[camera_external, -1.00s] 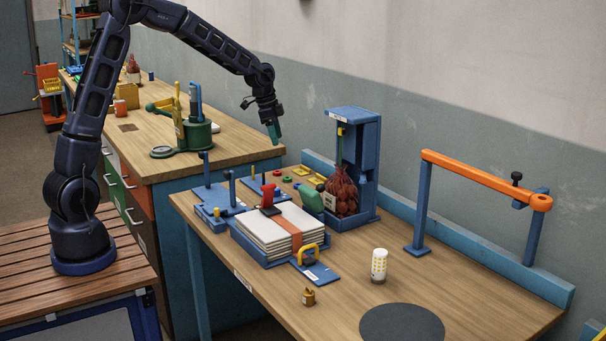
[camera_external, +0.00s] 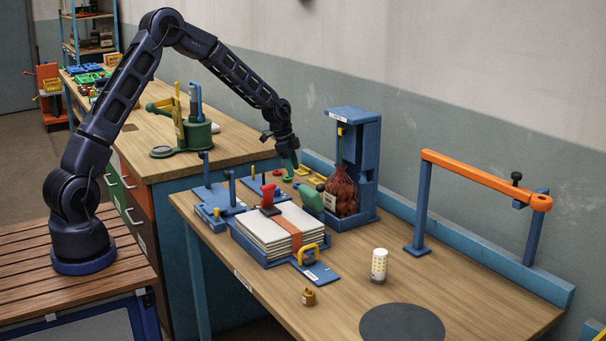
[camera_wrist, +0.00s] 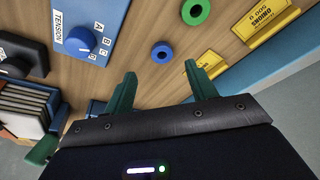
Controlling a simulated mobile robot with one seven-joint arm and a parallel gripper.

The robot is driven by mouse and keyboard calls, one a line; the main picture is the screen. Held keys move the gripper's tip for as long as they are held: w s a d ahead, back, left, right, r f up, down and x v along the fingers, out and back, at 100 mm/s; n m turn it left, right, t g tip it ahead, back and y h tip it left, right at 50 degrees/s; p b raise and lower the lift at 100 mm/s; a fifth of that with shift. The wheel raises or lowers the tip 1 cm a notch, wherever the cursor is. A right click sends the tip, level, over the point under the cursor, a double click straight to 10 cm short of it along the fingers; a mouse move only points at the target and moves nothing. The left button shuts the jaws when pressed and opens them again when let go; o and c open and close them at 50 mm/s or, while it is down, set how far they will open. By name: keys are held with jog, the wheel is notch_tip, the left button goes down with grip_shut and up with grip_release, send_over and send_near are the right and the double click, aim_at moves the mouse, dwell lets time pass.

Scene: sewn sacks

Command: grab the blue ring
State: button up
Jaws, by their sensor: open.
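The blue ring (camera_wrist: 155,55) lies flat on the wooden table top in the wrist view, just ahead of the fingertips and between their lines. A green ring (camera_wrist: 195,12) lies beyond it to the upper right. My gripper (camera_wrist: 161,73) is open, with its two green fingers spread apart and nothing between them. In the external view my gripper (camera_external: 291,161) points down over the back of the table, left of the blue stand. I cannot pick out the blue ring in that view.
A blue tension panel with a knob (camera_wrist: 82,40) stands left of the ring. Yellow labelled plates (camera_wrist: 252,45) lie to the right. The blue stand (camera_external: 360,150) with a netted red sack (camera_external: 341,192) is close by. A strapped paper stack (camera_external: 270,235) sits nearer the front.

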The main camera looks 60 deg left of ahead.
jog(key=shift+x, duration=2.75)
jog(key=shift+w+a, duration=0.1)
jog(key=shift+a, duration=0.05)
jog(key=c, duration=1.1)
jog(key=shift+o, duration=0.2)
jog(key=shift+r, duration=0.15)
